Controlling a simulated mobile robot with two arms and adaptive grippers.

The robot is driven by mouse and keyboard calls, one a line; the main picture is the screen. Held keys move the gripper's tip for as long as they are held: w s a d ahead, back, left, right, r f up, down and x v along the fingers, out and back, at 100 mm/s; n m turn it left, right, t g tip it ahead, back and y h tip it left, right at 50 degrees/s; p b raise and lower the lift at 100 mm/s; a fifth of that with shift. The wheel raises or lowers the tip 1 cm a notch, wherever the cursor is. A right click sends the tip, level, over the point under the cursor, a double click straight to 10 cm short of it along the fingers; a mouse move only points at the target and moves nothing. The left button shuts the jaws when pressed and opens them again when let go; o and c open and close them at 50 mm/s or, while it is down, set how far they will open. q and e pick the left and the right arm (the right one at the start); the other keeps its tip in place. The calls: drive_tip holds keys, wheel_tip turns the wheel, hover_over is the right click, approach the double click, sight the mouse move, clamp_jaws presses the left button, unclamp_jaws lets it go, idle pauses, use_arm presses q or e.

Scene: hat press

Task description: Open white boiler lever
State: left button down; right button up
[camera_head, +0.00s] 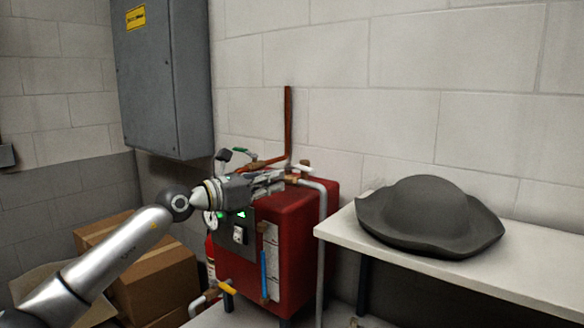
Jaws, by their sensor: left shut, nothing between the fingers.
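The red boiler (296,235) stands against the wall, with pipes and valves on its top. A small pale piece (304,167) on the top pipework looks like the white lever, but it is too small to tell its exact shape or position. My left gripper (278,180) reaches over the boiler's top from the left. It is shut and empty, with its fingertips close to the pipework, just left of the pale piece. I cannot tell whether they touch. The gripper and wrist hide part of the valves and control panel. My right gripper is not in view.
A green-handled valve (240,151), a blue lever (264,274) and a yellow lever (227,287) are on the boiler. A copper pipe (288,125) rises behind. A white table (345,230) with a dark hat (430,215) stands right. Cardboard boxes (160,275) stand left, below a grey cabinet (165,80).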

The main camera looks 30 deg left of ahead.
sight(301, 169)
use_arm(q)
drive_tip(key=p+x, duration=0.1)
drive_tip(key=x, duration=0.3)
drive_tip(key=shift+d+r+p, duration=0.1)
drive_tip(key=shift+r+p, duration=0.05)
drive_tip(key=shift+p, duration=0.25)
drive_tip(key=shift+x, duration=0.75)
drive_tip(key=shift+w+d+p, duration=0.3)
drive_tip(key=shift+d+p, duration=0.1)
drive_tip(key=shift+p, duration=0.25)
drive_tip(key=shift+w+d, duration=0.1)
